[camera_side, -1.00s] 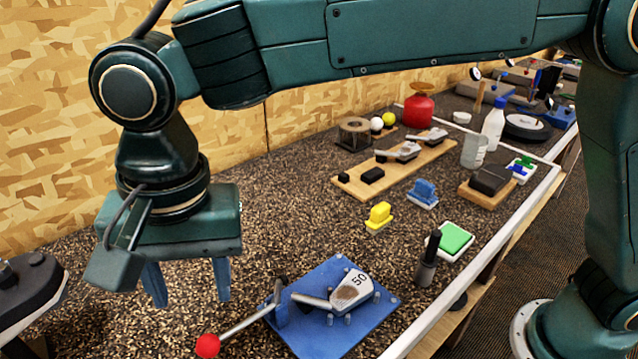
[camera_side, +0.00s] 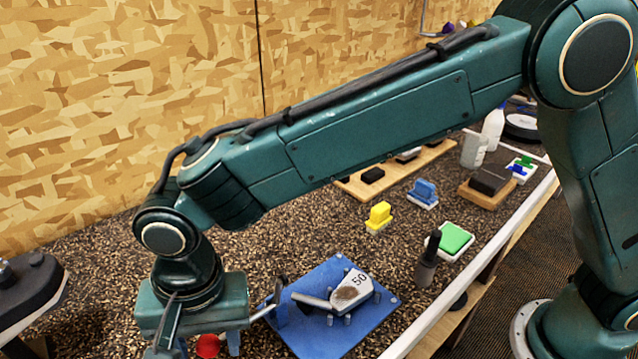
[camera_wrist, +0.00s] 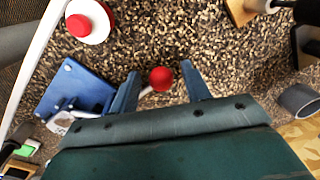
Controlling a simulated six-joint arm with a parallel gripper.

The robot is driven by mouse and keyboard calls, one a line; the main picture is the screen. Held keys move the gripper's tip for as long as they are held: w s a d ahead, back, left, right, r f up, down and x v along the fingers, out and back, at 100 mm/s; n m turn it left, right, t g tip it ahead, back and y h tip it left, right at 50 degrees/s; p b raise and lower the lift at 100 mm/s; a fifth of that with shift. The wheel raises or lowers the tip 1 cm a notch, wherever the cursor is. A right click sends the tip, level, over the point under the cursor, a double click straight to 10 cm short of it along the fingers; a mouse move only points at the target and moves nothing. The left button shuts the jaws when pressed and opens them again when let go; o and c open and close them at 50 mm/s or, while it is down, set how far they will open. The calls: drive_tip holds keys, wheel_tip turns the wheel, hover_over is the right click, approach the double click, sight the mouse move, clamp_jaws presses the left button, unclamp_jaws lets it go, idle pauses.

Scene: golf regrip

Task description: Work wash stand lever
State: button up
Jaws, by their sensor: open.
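The wash stand is a blue plate (camera_side: 340,325) at the front of the bench, with a grey club head (camera_side: 350,291) marked 50 lying on it. Its lever ends in a red ball knob (camera_side: 208,346), left of the plate. My gripper (camera_wrist: 160,80) is open, and in the wrist view the red knob (camera_wrist: 161,78) sits between its two fingers, apart from both. The blue plate (camera_wrist: 78,92) shows left of the fingers there. In the side view my gripper (camera_side: 207,348) is low over the knob and partly hides it and the lever rod.
A black-handled tool (camera_side: 428,260) stands right of the plate. Yellow (camera_side: 379,217) and blue (camera_side: 423,193) blocks and a green pad (camera_side: 454,239) lie behind it. A dark machine (camera_side: 30,290) is at the left edge. A red button on a white disc (camera_wrist: 84,22) shows in the wrist view.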

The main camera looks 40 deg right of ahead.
drive_tip(key=shift+c, duration=0.2)
clamp_jaws()
drive_tip(key=shift+r, duration=0.15)
